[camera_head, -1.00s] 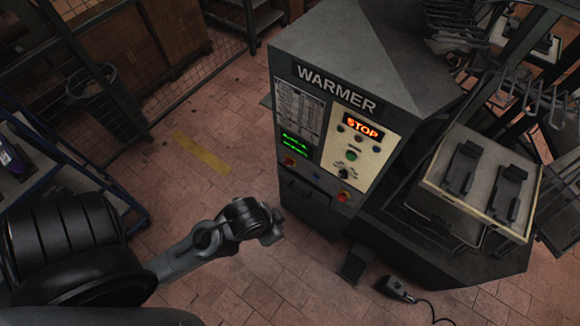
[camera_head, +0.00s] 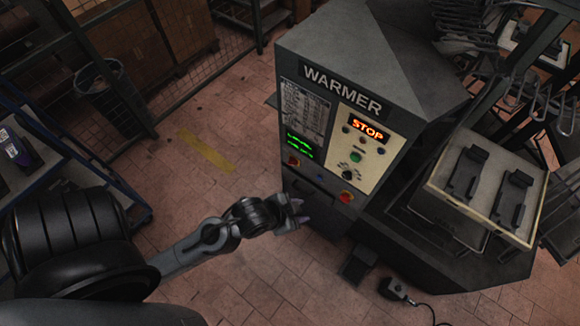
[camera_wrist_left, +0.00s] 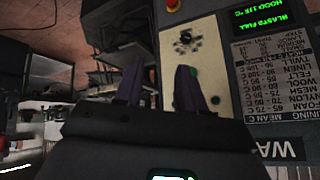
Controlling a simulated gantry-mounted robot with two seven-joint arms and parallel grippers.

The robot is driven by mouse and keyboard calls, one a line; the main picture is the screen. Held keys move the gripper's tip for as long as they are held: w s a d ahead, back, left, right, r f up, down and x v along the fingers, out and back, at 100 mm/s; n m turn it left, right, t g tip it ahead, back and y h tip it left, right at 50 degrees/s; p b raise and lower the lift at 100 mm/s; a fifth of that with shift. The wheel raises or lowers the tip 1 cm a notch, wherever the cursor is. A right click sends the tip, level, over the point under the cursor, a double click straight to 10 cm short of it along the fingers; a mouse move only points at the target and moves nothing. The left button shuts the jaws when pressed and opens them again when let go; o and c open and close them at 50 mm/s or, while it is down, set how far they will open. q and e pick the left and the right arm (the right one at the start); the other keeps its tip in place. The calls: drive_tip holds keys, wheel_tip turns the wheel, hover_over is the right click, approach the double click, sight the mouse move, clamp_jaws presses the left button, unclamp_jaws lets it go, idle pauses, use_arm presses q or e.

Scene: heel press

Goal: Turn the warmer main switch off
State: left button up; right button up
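The warmer (camera_head: 400,75) is a grey cabinet with a lit red STOP sign (camera_head: 367,130). Its cream panel (camera_head: 376,152) carries small buttons, a green button (camera_head: 356,157) and a black rotary knob (camera_head: 347,174). A red control (camera_head: 294,161) sits below the green display (camera_head: 299,146); a red-and-yellow one (camera_head: 346,197) sits lower right. No main-switch label is readable. My left gripper (camera_head: 300,213) is open and empty, apart from the cabinet's lower front. Its two spread fingers (camera_wrist_left: 157,87) show in the left wrist view, before the upside-down panel (camera_wrist_left: 205,55). My right gripper is out of view.
A tray (camera_head: 440,195) with dark pads stands right of the cabinet. A pedal (camera_head: 357,264) and a corded foot switch (camera_head: 400,290) lie on the floor. Shelving (camera_head: 60,160) stands at left.

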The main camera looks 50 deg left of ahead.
use_arm(q)
drive_tip(key=w+a+f+m+t+b, duration=0.2)
drive_tip(key=w+a+f+t+b, duration=0.15)
drive_tip(key=w+f+b, duration=0.2)
drive_tip(key=t+y+b, duration=0.5)
drive_tip(key=t+b, duration=0.1)
drive_tip(key=b, duration=2.7)
approach(292, 163)
drive_tip(key=f+b+x, duration=0.1)
drive_tip(key=b+x, duration=0.1)
drive_tip(key=x, duration=0.6)
drive_tip(key=shift+w+b, duration=0.15)
drive_tip(key=shift+b, duration=0.2)
drive_tip(key=shift+c, duration=0.4)
clamp_jaws()
